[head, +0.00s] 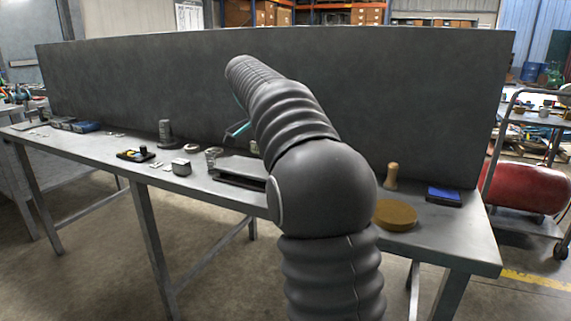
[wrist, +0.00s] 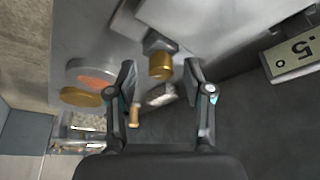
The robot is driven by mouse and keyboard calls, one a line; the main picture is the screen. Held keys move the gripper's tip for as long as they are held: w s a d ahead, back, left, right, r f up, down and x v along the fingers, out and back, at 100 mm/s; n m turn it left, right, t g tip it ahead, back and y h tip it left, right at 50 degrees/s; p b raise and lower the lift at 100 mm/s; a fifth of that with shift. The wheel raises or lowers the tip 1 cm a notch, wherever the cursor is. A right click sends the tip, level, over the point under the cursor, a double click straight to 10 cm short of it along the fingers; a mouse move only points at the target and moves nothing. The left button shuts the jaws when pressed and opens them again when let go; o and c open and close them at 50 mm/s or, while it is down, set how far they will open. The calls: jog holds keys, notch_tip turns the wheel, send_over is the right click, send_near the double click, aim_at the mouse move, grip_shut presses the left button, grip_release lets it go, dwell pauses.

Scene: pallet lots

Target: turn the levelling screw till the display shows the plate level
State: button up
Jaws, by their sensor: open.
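The brass levelling screw (wrist: 160,66) shows in the wrist view under the edge of a grey metal plate (wrist: 205,18). My gripper (wrist: 159,76) is open, with one finger on either side of the screw; I cannot tell whether either finger touches it. The display (wrist: 292,55) is at the right of the wrist view, tilted and partly cut off; a 5 and a small circle show on it. In the head view, the plate's assembly (head: 238,170) is partly hidden behind my arm. The fingertips and screw are hidden there.
The bench (head: 450,235) has a tall grey back panel (head: 420,100). Right of my arm are a brown disc (head: 396,215), a wooden peg (head: 391,177) and a blue-topped box (head: 444,194). Left are a dark cylinder (head: 165,131) and a small tray (head: 136,155).

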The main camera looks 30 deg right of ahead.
jog(key=v, duration=0.7)
jog(key=shift+s, duration=0.1)
dwell(0.4)
